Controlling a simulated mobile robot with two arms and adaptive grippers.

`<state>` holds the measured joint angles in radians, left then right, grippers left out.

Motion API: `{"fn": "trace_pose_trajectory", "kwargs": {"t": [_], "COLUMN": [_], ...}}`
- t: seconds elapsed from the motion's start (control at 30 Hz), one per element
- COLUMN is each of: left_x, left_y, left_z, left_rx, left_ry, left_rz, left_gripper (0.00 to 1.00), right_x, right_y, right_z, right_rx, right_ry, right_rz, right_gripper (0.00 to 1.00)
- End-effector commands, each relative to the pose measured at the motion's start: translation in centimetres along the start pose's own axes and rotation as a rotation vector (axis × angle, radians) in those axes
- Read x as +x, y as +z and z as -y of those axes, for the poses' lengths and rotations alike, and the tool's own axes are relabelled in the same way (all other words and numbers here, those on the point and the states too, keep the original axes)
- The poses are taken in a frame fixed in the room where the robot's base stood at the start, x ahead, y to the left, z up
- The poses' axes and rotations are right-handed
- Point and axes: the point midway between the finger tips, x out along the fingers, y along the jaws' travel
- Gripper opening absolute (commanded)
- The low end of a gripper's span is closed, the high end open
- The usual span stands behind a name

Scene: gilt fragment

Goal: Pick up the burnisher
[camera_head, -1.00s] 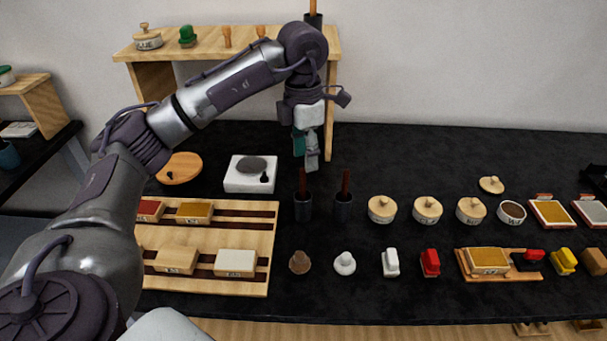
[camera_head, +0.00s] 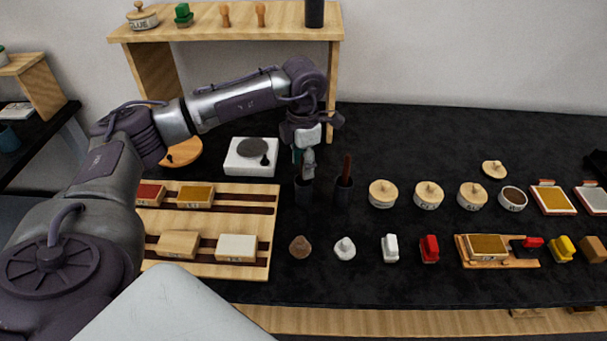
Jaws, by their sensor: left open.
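Two dark cups stand near the middle of the black table. A brown-red handle (camera_head: 347,167) stands upright in the right cup (camera_head: 343,192). My left gripper (camera_head: 307,172) points down at the mouth of the left cup (camera_head: 304,192). It is open, and its fingers hide the handle in that cup. I cannot tell whether they touch it. No label shows which handle is the burnisher. My right gripper is not in view.
A wooden rack (camera_head: 229,192) with several blocks lies left of the cups. A white device (camera_head: 251,168) stands behind it. Several lidded pots (camera_head: 383,194) stand to the right, with small stamps in front. A wooden shelf (camera_head: 285,32) stands behind my left arm.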

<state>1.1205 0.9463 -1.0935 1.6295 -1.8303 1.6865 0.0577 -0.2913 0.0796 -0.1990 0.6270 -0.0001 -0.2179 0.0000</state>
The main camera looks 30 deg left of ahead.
Motion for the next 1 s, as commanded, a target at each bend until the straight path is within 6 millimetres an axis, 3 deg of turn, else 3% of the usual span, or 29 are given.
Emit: {"fn": "trace_pose_trajectory", "kwargs": {"t": [0.03,0.2,0.47,0.77,1.0], "left_x": [0.5,2.6,3.0,2.9,2.9], "left_y": [0.1,0.2,0.2,0.2,0.2], "left_z": [-0.1,-0.1,-0.1,-0.1,-0.1], "left_rx": [-0.001,0.001,0.001,0.001,0.001], "left_ry": [-0.003,0.001,0.003,0.003,0.003], "left_rz": [-0.004,-0.002,0.0,0.0,0.0], "left_gripper": [0.47,0.47,0.47,0.0,0.0], "right_x": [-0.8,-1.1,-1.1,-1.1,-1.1], "right_y": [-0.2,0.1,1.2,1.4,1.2], "right_z": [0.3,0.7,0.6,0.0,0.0], "right_rx": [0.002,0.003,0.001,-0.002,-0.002], "right_ry": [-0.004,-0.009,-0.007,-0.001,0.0], "right_rz": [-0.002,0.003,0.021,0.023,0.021], "right_gripper": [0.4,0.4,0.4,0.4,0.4]}}
